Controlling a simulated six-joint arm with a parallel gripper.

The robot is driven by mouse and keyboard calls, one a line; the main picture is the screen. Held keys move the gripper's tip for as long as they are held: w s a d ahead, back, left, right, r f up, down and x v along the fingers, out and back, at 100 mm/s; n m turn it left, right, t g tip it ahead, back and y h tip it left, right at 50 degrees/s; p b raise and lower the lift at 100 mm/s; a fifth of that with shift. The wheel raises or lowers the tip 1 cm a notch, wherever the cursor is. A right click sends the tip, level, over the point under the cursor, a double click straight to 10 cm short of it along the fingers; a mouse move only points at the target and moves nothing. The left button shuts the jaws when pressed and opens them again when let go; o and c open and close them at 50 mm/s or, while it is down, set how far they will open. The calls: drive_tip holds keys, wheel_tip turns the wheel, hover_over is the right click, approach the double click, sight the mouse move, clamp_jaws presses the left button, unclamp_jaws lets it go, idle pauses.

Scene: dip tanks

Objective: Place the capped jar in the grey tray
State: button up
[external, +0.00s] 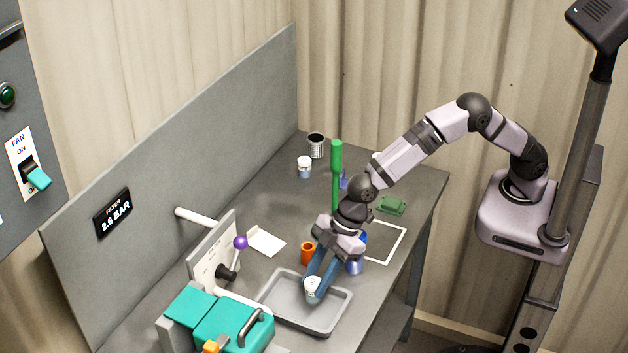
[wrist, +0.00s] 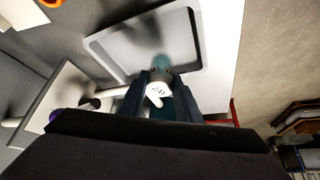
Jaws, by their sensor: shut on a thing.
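My gripper (external: 316,281) has blue fingers and points down over the grey tray (external: 280,311). It is shut on a small white jar (external: 312,291) with dark marking. In the external view the jar appears over the inside of the tray, near its middle; I cannot tell whether it touches the tray floor. In the wrist view the white jar (wrist: 157,95) sits between the fingers (wrist: 160,88), in front of the near part of the tray (wrist: 105,50). The fingers partly hide it.
An orange cup (external: 307,253) and a blue container (external: 355,266) stand close behind the tray. A teal machine (external: 232,325) and a panel with a purple-knobbed lever (external: 240,243) are to the left. A green post (external: 337,165), another white jar (external: 304,167) and a dark can (external: 316,145) stand farther back.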

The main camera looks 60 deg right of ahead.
drive_tip(key=shift+f+p, duration=0.55)
drive_tip(key=shift+f, duration=1.6)
drive_tip(key=shift+f, duration=0.15)
drive_tip(key=o, duration=1.1)
drive_tip(key=shift+c, duration=0.2)
drive_tip(key=shift+r, duration=0.3)
drive_tip(key=b+v, duration=0.3)
drive_tip(key=v, duration=0.9)
drive_tip(key=shift+f, duration=0.1)
